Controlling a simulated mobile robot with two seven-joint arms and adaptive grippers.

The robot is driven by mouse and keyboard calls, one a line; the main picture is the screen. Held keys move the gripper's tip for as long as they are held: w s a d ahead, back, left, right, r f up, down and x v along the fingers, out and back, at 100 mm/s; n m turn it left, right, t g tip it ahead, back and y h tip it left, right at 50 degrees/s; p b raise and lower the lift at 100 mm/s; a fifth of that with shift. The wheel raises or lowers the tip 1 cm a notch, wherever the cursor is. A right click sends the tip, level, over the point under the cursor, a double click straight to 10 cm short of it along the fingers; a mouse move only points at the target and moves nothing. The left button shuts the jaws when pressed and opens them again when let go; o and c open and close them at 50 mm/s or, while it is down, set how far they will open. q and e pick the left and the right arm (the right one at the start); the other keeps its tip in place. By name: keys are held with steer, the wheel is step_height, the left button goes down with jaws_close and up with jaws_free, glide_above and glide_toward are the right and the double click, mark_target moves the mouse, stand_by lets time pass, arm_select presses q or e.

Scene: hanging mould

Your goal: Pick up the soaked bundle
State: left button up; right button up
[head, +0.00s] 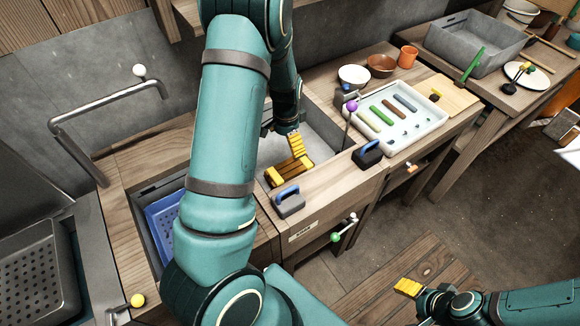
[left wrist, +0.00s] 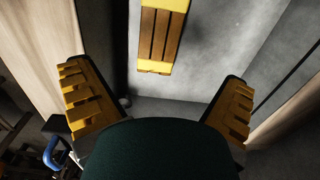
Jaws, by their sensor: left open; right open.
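The soaked bundle (head: 286,173), brown strips with yellow ends, lies in the grey basin (head: 325,128). In the left wrist view the bundle (left wrist: 161,38) lies at the top, between the lines of the two fingers and beyond their tips. My left gripper (head: 284,140) is open and empty over the basin, just behind the bundle in the head view; its arm hides part of the basin. In the left wrist view its yellow ridged fingers stand wide apart. My right gripper (head: 408,287) is low at the bottom right, open and away from the basin; only one yellow finger pad shows clearly.
A white tray (head: 405,118) with coloured bars stands right. A blue crate (head: 163,222) sits left, partly hidden by my arm.

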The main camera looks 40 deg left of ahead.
arm_select(q)
steer(key=b, duration=0.2)
glide_above(289, 168)
steer(key=f, duration=0.8)
steer(key=shift+s+a+f, duration=0.1)
steer(key=shift+s+a, duration=0.05)
steer(key=shift+s, duration=0.15)
steer(key=shift+w+f+b, duration=0.2)
steer(key=shift+f+b, duration=0.2)
steer(key=shift+f, duration=1.15)
steer(key=shift+w+f+b, duration=0.15)
steer(key=shift+f+b, duration=0.2)
steer(key=shift+f, duration=1.2)
steer(key=c, duration=1.2)
steer(key=shift+c, duration=0.2)
